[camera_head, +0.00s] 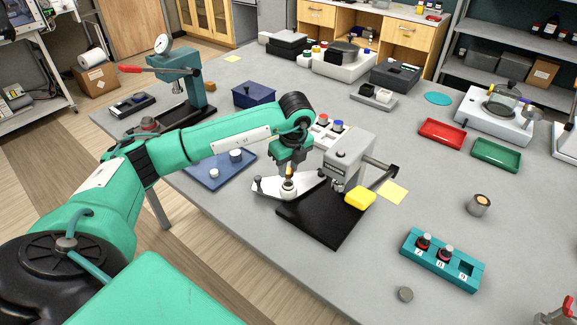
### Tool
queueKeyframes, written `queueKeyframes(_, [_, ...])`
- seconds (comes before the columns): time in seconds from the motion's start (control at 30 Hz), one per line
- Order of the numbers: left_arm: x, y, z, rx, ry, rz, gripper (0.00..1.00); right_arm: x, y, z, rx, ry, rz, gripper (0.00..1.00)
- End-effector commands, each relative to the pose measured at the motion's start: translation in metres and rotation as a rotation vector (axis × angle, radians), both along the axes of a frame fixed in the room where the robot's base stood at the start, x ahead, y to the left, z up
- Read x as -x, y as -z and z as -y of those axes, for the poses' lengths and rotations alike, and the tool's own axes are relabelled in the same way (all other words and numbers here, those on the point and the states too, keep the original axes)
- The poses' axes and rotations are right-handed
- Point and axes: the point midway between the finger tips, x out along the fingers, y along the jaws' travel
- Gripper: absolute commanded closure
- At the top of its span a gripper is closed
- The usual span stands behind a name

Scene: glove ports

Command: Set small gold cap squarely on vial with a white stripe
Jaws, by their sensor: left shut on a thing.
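My left gripper (289,170) points down in the middle of the table, next to the bench press (345,155). It is shut on a small gold piece, which looks like the gold cap (289,172). Directly below is a small whitish round piece (288,188) on a white plate (262,190). It may be the vial's top; a white stripe cannot be made out. Whether the cap touches it is too small to tell.
The press has a black base (322,220), a side lever and a yellow block (360,199). A teal rack (415,257) with dark vials stands at right, near a small jar (478,206) and a grey disc (405,294). A blue tray (205,178) lies left. The front table is mostly clear.

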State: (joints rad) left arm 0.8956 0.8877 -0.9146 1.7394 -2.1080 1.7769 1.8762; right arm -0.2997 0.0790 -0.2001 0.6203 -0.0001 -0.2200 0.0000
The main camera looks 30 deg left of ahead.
Motion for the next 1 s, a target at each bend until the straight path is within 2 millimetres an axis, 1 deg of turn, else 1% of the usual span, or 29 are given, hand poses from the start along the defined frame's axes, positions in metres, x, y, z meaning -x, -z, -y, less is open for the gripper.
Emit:
queueKeyframes(0.93, [0.0,0.024,0.0,0.0,0.0,0.0,0.95,0.0,0.019,0.002,0.002,-0.001,-0.001,0.64])
queueKeyframes(0.97, [0.0,0.023,0.0,0.0,0.0,0.0,0.68,0.0,0.017,0.002,0.002,-0.001,-0.001,0.64])
queueKeyframes(1.0, [0.0,0.023,0.0,0.0,0.0,0.0,0.6,0.0,0.017,0.002,0.002,-0.001,-0.001,0.64])
